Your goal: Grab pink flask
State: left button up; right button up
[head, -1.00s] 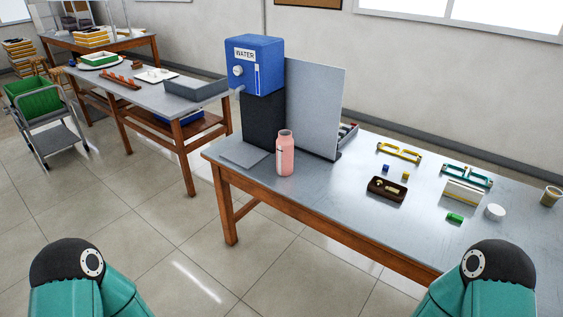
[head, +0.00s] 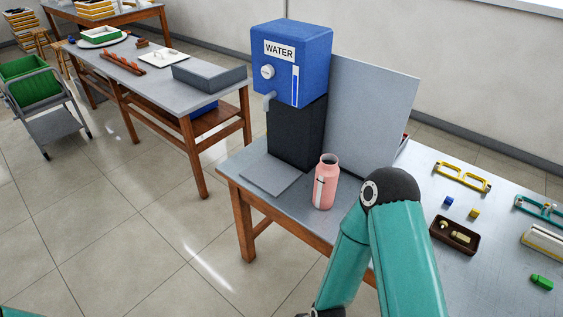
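The pink flask (head: 326,184) stands upright and open-topped near the front edge of the grey table, in front of the blue water dispenser. My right arm is bent in front of the table, just right of the flask and apart from it in the picture. Its forearm runs down to the bottom edge, where a dark part at its end (head: 325,313) is cut off, so I cannot see fingers. My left gripper is out of view; only a sliver of teal arm shows at the bottom left corner.
The water dispenser (head: 292,62) stands on a black stand behind the flask, with a grey panel (head: 372,118) beside it. Open floor lies left of the table.

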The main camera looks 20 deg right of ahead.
aim_at(327, 171)
jog(key=z, duration=0.05)
jog(key=i, duration=0.95)
jog(key=z, duration=0.35)
